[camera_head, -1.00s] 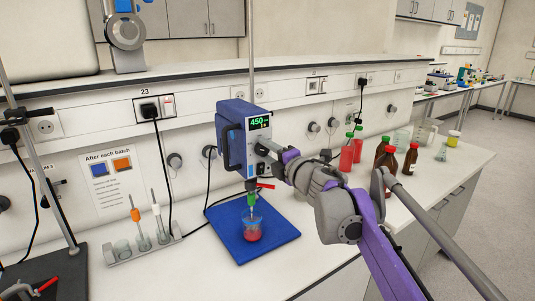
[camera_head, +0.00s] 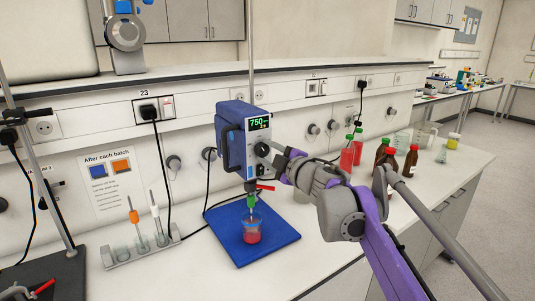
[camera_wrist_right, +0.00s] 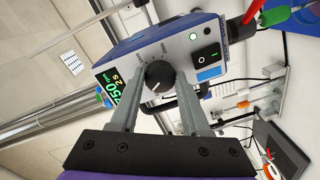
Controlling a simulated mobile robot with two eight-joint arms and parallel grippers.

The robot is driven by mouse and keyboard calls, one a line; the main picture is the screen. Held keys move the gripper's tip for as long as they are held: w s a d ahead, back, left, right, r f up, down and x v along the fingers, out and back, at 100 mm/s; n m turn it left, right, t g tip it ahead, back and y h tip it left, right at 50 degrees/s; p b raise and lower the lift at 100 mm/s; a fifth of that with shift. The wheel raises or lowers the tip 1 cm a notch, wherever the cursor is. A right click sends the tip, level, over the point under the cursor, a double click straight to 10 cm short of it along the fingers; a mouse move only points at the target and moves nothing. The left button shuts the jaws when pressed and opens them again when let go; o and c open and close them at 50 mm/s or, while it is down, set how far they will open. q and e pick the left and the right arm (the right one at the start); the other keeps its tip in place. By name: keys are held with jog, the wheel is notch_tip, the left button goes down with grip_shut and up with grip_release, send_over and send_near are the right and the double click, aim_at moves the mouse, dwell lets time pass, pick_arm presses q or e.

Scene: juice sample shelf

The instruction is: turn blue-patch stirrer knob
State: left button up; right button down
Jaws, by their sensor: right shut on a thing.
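The blue stirrer (camera_head: 237,140) hangs on a vertical rod above a blue mat (camera_head: 240,247). Its display (camera_head: 260,124) reads 750, with a smaller 2 s below. In the right wrist view, the black knob (camera_wrist_right: 159,75) sits between the two fingers of my right gripper (camera_wrist_right: 155,88), which is shut on it. A blue patch (camera_wrist_right: 209,74) lies beside the black switch on the stirrer's front. A green-collared stirring shaft (camera_head: 251,200) reaches down into a beaker of red liquid (camera_head: 252,232) on the mat. My left gripper is out of view.
A rack with stirring rods (camera_head: 140,247) stands left of the mat. Red bottles (camera_head: 347,156) and brown bottles (camera_head: 411,160) stand at the right, behind my right arm. A stand with a dark base (camera_head: 60,275) is at the far left. Black cables hang by the wall.

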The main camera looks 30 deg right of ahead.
dwell(0.4)
jog(key=shift+c, duration=1.8)
grip_release()
jog(key=shift+s, duration=0.1)
jog(key=s, duration=1)
jog(key=shift+s+d+r+b, duration=0.25)
jog(key=shift+s+d+b, duration=0.1)
jog(key=shift+d, duration=0.1)
